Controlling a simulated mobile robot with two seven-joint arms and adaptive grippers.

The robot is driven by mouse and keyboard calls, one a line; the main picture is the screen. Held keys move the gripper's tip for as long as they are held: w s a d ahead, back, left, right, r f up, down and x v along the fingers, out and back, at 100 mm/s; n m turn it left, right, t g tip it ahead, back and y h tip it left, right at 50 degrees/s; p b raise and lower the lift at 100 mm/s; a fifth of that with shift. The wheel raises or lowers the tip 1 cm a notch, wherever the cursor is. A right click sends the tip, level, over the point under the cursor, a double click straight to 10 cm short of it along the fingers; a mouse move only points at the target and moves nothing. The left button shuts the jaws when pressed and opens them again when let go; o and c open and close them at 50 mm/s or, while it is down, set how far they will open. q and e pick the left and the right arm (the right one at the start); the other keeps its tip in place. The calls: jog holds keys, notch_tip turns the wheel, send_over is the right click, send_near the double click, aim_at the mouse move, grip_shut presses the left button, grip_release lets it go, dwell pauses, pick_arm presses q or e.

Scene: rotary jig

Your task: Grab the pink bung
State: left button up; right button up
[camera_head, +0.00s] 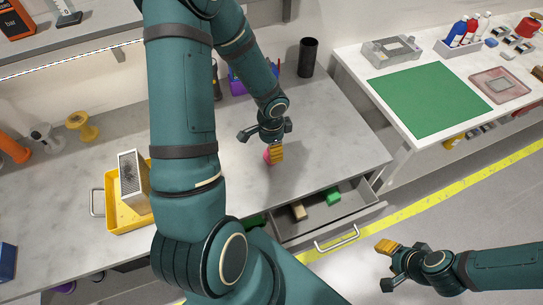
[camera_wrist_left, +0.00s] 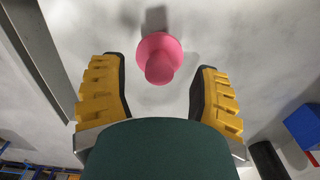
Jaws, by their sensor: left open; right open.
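The pink bung (camera_head: 266,157) is on the grey worktop, partly hidden by my left gripper (camera_head: 275,153) in the head view. In the left wrist view the bung (camera_wrist_left: 159,58) shows a round, wider part and a narrower knob. My left gripper (camera_wrist_left: 160,65) is open, with the bung in the gap between its yellow fingertips. Clear space shows on both sides, so neither finger touches it. My right gripper (camera_head: 387,247) is open and empty, out over the floor at the lower right.
An open drawer (camera_head: 345,208) below the worktop's front edge holds a green block (camera_head: 333,197) and a tan block (camera_head: 298,211). A yellow tray (camera_head: 122,219) stands at left.

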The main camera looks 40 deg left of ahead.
pick_arm(q)
jog(key=shift+f, duration=0.65)
grip_shut()
